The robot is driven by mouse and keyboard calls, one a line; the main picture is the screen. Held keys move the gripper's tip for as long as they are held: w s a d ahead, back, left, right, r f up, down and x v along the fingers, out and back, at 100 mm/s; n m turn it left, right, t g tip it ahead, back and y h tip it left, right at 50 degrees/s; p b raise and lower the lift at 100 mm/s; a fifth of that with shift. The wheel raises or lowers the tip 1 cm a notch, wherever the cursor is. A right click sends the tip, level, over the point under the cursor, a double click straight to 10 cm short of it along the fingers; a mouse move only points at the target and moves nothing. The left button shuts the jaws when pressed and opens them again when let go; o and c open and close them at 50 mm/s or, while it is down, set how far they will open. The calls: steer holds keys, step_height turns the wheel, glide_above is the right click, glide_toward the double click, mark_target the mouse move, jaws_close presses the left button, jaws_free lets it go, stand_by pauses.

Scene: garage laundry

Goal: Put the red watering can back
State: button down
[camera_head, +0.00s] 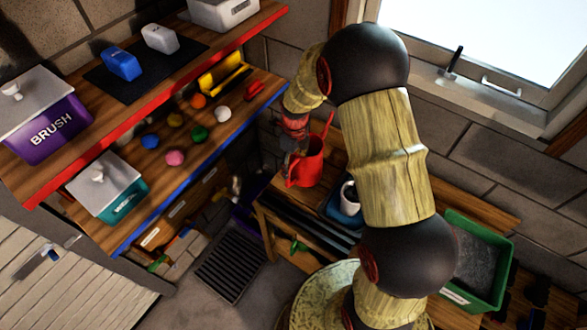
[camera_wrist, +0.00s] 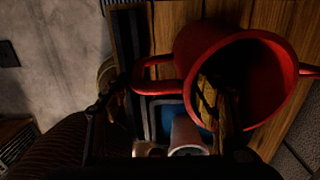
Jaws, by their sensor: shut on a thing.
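The red watering can (camera_head: 310,163) is at the wooden bench under the window, with its thin spout pointing up in the head view. In the wrist view the can (camera_wrist: 195,40) shows its dark open mouth to the right and its handle loop to the left. Dark fingers hide part of the grip in the wrist view. I cannot tell whether the can touches the bench.
A blue tray (camera_head: 334,211) with a white cup (camera_head: 349,198) is close beside the can. A green bin (camera_head: 483,262) stands farther right. At left, shelves hold a purple BRUSH box (camera_head: 50,130), a teal box (camera_head: 125,196), a yellow tray (camera_head: 222,78) and several coloured balls.

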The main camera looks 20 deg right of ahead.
mark_target(293, 181)
steer(key=shift+f, duration=1.35)
steer(key=c, duration=0.6)
jaws_free()
steer(key=shift+f, duration=0.15)
steer(key=shift+o, duration=0.2)
